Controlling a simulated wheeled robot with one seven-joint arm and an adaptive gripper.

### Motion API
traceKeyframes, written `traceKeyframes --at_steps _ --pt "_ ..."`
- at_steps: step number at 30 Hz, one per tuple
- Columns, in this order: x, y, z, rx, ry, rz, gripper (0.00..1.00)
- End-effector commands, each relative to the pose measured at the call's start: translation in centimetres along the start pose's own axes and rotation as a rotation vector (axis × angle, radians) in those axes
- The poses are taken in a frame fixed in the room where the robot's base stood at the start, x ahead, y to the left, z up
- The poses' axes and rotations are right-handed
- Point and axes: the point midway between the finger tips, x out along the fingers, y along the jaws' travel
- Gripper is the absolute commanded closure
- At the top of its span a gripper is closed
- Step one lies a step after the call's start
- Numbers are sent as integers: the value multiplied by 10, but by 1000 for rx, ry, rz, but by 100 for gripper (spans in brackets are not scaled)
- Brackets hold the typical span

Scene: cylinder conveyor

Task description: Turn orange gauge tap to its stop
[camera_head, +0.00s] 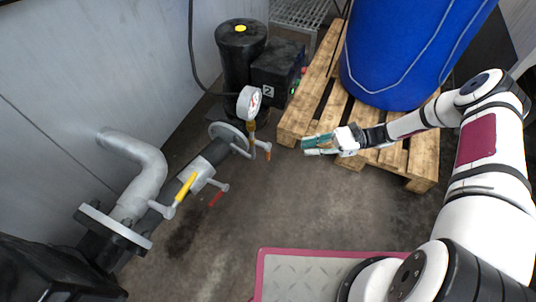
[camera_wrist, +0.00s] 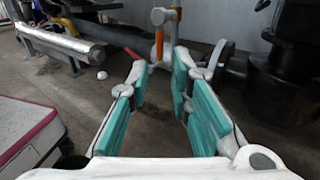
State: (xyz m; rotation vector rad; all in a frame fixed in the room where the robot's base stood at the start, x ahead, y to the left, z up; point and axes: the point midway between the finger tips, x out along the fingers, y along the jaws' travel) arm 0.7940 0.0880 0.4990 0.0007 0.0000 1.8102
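The orange gauge tap (camera_head: 268,151) is a small lever on the pipe fitting just below the round pressure gauge (camera_head: 250,101). Its orange handle hangs downward, and it also shows in the wrist view (camera_wrist: 159,43) at the top middle, beyond the fingertips. My gripper (camera_head: 305,146) is to the right of the tap in the head view, apart from it. In the wrist view my gripper (camera_wrist: 161,72) has its two teal-padded fingers spread with nothing between them. The gauge is not visible in the wrist view.
A yellow lever (camera_head: 186,187) and a red lever (camera_head: 216,197) sit on the pipe left of the tap. A black pump (camera_head: 239,58) stands behind. A wooden pallet (camera_head: 299,113) bearing a blue barrel (camera_head: 400,45) is close to my gripper. The floor in front is clear.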

Motion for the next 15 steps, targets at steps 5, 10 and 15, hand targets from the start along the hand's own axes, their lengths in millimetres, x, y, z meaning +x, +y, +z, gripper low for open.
traceKeyframes --at_steps 5,10,15 --pt "22 0 1 2 -4 2 81" --pt "56 1 1 1 -3 4 81" --pt "89 1 0 1 -1 4 81"
